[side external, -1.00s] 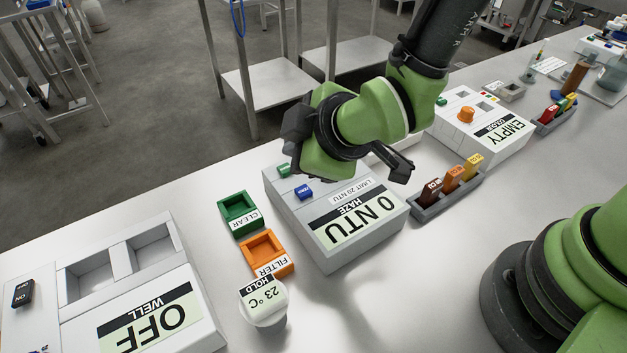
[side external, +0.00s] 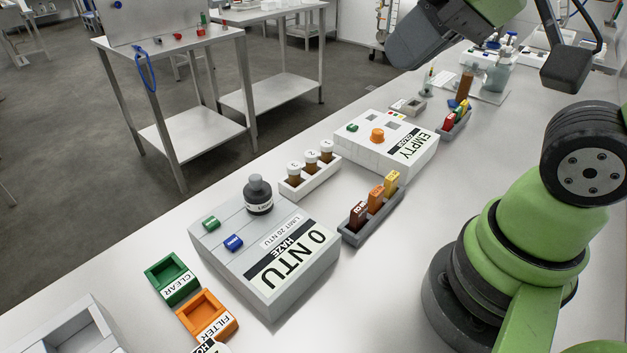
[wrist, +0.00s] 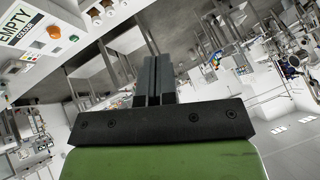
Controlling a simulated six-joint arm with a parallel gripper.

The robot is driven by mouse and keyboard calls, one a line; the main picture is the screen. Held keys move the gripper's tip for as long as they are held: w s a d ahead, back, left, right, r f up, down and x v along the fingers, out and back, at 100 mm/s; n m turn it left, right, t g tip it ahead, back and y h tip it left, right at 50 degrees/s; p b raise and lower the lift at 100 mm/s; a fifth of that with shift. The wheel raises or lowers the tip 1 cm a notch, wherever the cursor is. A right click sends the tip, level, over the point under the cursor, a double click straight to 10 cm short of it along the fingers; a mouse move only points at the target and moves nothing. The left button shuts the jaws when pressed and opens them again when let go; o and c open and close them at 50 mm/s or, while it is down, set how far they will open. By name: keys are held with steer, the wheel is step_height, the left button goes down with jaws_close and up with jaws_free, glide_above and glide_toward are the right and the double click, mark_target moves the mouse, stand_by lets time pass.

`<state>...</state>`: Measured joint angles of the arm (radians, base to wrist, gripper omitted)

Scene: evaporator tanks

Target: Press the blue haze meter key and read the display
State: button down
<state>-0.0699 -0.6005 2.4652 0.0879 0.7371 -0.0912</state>
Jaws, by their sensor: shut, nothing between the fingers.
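The grey haze meter (side external: 318,279) stands on the bench in the side external view. The meter is not in the wrist view.
A green CLEAR holder (side external: 171,279) and orange FILTER holder (side external: 208,315) sit left of the meter. A white vial rack (side external: 311,182), a grey rack of coloured pieces (side external: 372,210) and the colour meter (side external: 390,148) reading "EMPTY" stand to its right.

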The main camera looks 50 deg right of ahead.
steer(key=s+m, duration=0.1)
steer(key=s+d+m, duration=0.1)
steer(key=s, duration=0.1)
steer(key=shift+d+h, duration=0.1)
steer(key=shift+h, duration=0.2)
